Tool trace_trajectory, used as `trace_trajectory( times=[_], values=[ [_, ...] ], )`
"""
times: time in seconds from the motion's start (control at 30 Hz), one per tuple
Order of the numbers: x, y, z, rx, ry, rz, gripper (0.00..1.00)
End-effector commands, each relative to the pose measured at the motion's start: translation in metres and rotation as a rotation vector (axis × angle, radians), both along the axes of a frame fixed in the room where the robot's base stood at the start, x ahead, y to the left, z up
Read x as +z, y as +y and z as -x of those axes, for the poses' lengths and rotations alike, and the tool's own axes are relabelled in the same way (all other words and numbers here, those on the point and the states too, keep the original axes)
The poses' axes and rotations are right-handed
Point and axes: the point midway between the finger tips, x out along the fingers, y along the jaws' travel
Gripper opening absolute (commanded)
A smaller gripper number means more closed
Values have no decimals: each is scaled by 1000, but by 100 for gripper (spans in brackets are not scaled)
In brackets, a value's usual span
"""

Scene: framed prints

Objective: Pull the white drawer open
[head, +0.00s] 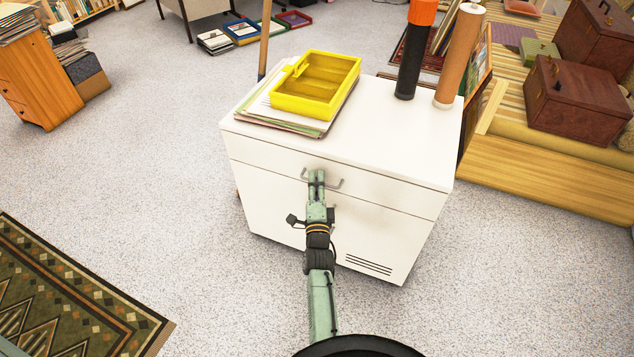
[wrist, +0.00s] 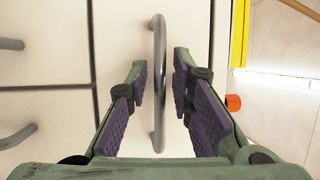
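The white drawer (head: 268,159) is the upper front panel of a white cabinet (head: 290,215). Its front looks flush with the cabinet, so it appears closed. A grey bar handle (head: 336,184) is fixed to the drawer front. It shows upright in the wrist view (wrist: 159,90). My gripper (head: 316,173) is at the handle in the head view. In the wrist view my gripper (wrist: 160,78) is open, with one purple-padded finger on each side of the handle. A small gap shows on both sides of the bar, and neither finger visibly touches it.
A yellow tray (head: 345,97) on papers, a black tube with an orange top (head: 413,55) and a brown roll (head: 458,60) stand on the cabinet. Vent slots (head: 368,264) mark its lower front. A patterned rug (head: 70,290) lies left; carpet in front is clear.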

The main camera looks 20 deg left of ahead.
Motion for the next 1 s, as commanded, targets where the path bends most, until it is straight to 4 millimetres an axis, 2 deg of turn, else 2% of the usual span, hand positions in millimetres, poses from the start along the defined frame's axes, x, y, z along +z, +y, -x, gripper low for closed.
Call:
trace_trajectory(
  times=[0.27, 1.0],
  values=[
    [0, 0, 0, 0, 0, 0, 0],
    [0, 0, 0, 0, 0, 1, 0]
  ],
)
